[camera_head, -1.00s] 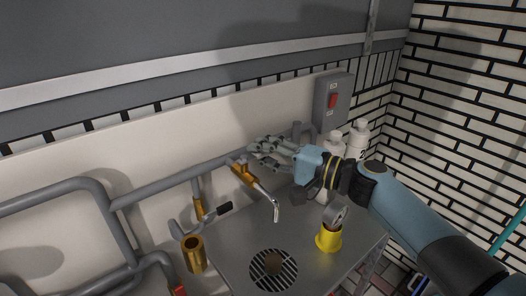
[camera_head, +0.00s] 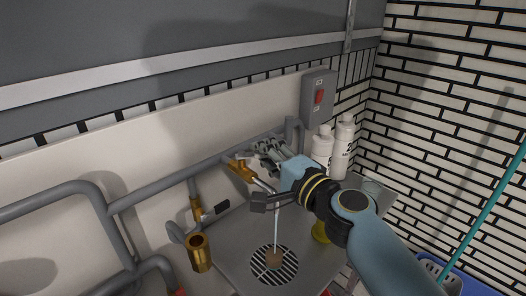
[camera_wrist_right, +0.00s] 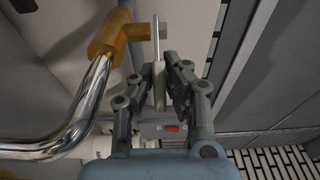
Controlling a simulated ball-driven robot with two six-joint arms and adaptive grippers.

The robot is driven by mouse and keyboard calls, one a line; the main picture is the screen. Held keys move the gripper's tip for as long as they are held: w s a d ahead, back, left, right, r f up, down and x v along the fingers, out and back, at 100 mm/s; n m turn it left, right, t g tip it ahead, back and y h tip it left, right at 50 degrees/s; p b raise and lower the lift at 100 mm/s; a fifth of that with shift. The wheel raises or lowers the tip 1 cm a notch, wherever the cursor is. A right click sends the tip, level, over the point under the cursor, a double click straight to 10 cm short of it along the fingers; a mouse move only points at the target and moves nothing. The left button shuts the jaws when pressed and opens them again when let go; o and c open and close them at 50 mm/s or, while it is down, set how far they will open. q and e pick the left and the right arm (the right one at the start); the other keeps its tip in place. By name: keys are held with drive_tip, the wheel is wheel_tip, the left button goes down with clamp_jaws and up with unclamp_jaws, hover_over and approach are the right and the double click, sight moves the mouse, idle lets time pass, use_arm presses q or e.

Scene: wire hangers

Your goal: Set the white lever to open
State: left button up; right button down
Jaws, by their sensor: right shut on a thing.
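My right gripper (camera_head: 268,149) is at the brass tap (camera_head: 241,170) by the wall. In the wrist view its fingers (camera_wrist_right: 160,76) are on both sides of a pale, thin upright lever (camera_wrist_right: 157,50) and shut on it. The lever stands beside the tap's brass body (camera_wrist_right: 108,38), and the chrome spout (camera_wrist_right: 83,105) curves down at the left. In the head view the gripper hides the lever. A thin pale stream (camera_head: 276,232) runs from the spout down to the round drain. My left gripper is not in view.
The metal counter holds a drain grate (camera_head: 288,268), a brass cup (camera_head: 200,253) and a yellow cup (camera_head: 320,233) partly behind my arm. White bottles (camera_head: 322,150) stand right of the gripper. A grey switch box (camera_head: 318,97) is on the wall. Grey pipes (camera_head: 70,191) run at left.

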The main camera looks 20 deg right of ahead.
drive_tip(key=shift+s+f+m+h, duration=0.15)
drive_tip(key=shift+s+m+h, duration=0.15)
drive_tip(key=shift+m+h, duration=0.6)
drive_tip(key=c, duration=1.4)
unclamp_jaws()
drive_tip(key=shift+o, duration=0.2)
drive_tip(key=v, duration=1.2)
drive_tip(key=shift+a+f, duration=0.1)
drive_tip(key=shift+a, duration=0.05)
